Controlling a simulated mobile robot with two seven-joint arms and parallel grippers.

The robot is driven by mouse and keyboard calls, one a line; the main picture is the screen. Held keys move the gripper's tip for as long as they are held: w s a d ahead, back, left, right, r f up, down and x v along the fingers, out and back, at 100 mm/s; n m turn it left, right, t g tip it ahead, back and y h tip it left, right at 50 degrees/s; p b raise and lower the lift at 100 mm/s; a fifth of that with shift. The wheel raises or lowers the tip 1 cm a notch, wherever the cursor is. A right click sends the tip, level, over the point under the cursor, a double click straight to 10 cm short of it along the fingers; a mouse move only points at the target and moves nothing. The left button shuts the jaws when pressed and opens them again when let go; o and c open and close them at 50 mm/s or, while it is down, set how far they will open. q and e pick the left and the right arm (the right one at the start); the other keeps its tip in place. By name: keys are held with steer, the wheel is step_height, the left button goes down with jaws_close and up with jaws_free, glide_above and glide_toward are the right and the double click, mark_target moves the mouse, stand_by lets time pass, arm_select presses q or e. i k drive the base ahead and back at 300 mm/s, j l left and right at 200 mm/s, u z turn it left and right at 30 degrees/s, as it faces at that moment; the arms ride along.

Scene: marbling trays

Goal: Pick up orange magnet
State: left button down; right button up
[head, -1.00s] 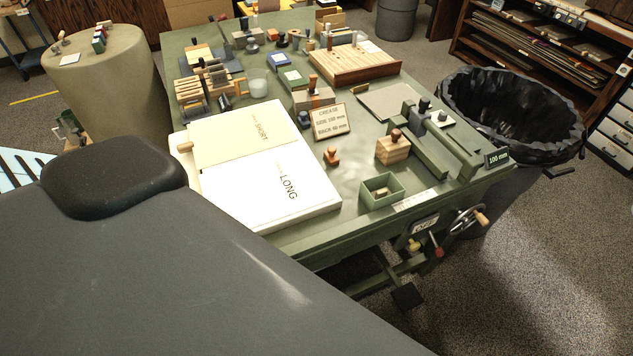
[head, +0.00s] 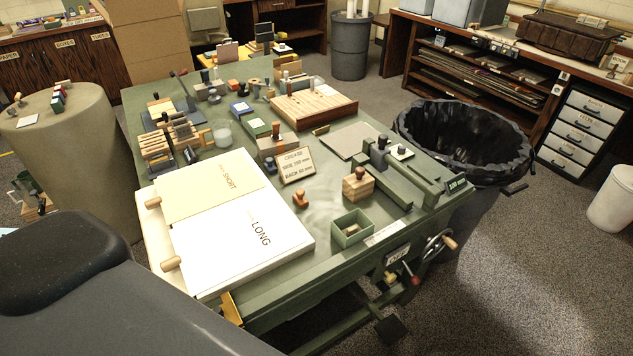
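I cannot make out for certain which thing is the orange magnet. A small orange-brown knobbed piece (head: 300,199) stands on the green table (head: 325,222), between the crease sign and the green box. A yellow-orange piece (head: 231,308) sits at the table's near left corner, partly cut off by my own dark body. Neither of my grippers shows in the head view.
White boards marked SHORT and LONG (head: 240,240) lie at the table's left. A crease sign (head: 295,165), a wooden block (head: 357,184) and an open green box (head: 352,228) stand nearby. A black-lined bin (head: 465,140) stands beyond the right edge.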

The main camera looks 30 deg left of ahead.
mark_target(299, 199)
steer(key=u, duration=0.6)
steer(key=i+l+u, duration=0.1)
steer(key=l+u, duration=1.1)
steer(key=l, duration=0.5)
steer(key=k+l, duration=0.1)
steer(key=l, duration=0.35)
steer(key=l+u, duration=0.1)
steer(key=l, duration=0.4)
steer(key=k, duration=0.05)
